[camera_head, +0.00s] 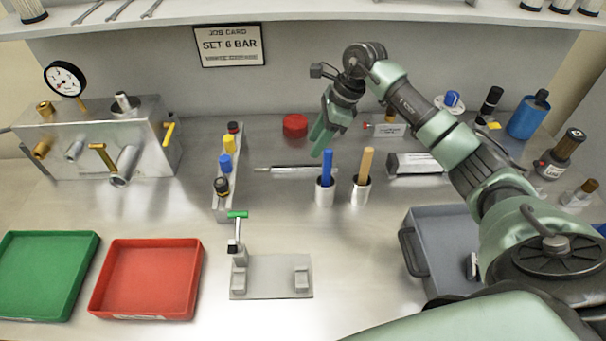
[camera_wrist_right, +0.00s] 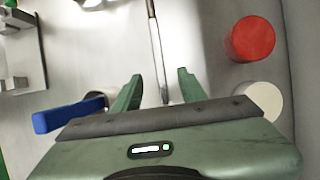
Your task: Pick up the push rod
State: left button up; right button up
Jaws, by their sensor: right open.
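A thin grey metal rod, which looks like the push rod (camera_head: 290,169), lies flat on the bench behind the two upright handled tools. In the right wrist view the rod (camera_wrist_right: 157,50) runs away from me, with its near end in line with the gap between my fingers. My right gripper (camera_head: 321,143) points down, open and empty, above the bench near the right end of the rod. Its two green fingers (camera_wrist_right: 157,88) stand apart in the right wrist view. I cannot tell its exact height above the rod. My left gripper is not in view.
Blue-handled (camera_head: 327,168) and wooden-handled (camera_head: 364,165) tools stand in metal cups close in front of my right gripper. A red cap (camera_head: 295,124) lies behind. A rack (camera_head: 226,190) stands left, a grey bin (camera_head: 425,255) right. Green (camera_head: 42,275) and red (camera_head: 146,278) trays lie front left.

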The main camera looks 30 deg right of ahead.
aim_at(302, 166)
jog(key=shift+p+x, duration=0.3)
jog(key=shift+x, duration=0.5)
jog(key=p+x, duration=0.3)
jog(key=x, duration=0.2)
jog(key=shift+s+a+f, duration=0.1)
jog(key=shift+a+f, duration=0.05)
jog(key=shift+f, duration=0.05)
jog(key=shift+a+f, duration=0.1)
jog(key=shift+f, duration=0.45)
jog(key=shift+r, duration=0.1)
grip_shut()
